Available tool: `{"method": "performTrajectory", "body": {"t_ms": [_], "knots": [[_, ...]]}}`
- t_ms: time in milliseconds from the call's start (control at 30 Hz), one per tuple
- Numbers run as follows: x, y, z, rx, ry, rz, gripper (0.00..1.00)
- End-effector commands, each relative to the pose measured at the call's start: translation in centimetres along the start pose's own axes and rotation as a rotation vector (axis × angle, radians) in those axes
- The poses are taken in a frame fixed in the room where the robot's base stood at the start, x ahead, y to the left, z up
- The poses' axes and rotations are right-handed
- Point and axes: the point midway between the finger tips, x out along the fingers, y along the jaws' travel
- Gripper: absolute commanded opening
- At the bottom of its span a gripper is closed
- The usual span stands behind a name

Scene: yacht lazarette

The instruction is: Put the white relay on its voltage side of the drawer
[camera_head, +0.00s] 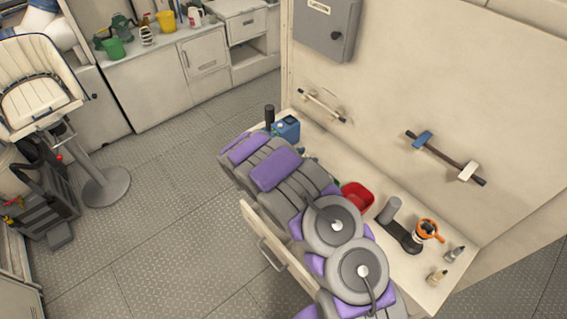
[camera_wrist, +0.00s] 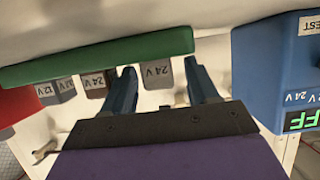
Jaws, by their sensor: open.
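In the wrist view my gripper (camera_wrist: 162,70) is open, its two dark fingers pointing at a row of blocks by a green bar (camera_wrist: 100,58). A pale grey block marked 24 V (camera_wrist: 158,74) shows between the fingers; I cannot tell if they touch it, or if it is the white relay.
A blue tester (camera_wrist: 270,65) marked TEST and 24 V stands close on the right in the wrist view; it also shows on the counter (camera_head: 286,130).

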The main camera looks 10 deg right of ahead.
Motion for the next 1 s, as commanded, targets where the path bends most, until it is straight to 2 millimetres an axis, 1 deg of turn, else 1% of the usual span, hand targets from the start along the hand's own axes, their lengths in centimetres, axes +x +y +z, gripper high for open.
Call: {"method": "performTrajectory", "body": {"t_ms": [67,100,267,467,1000], "knots": [[0.2,0.0,0.3,0.002,0.002,0.0,0.59],[-0.6,-0.1,0.1,-0.001,0.0,-0.002,0.59],[-2.7,-0.1,0.0,-0.002,0.0,-0.003,0.59],[-5.2,-0.1,-0.6,-0.003,-0.002,-0.003,0.59],[-13.8,-0.1,-0.7,-0.001,-0.003,-0.004,0.59]]}}
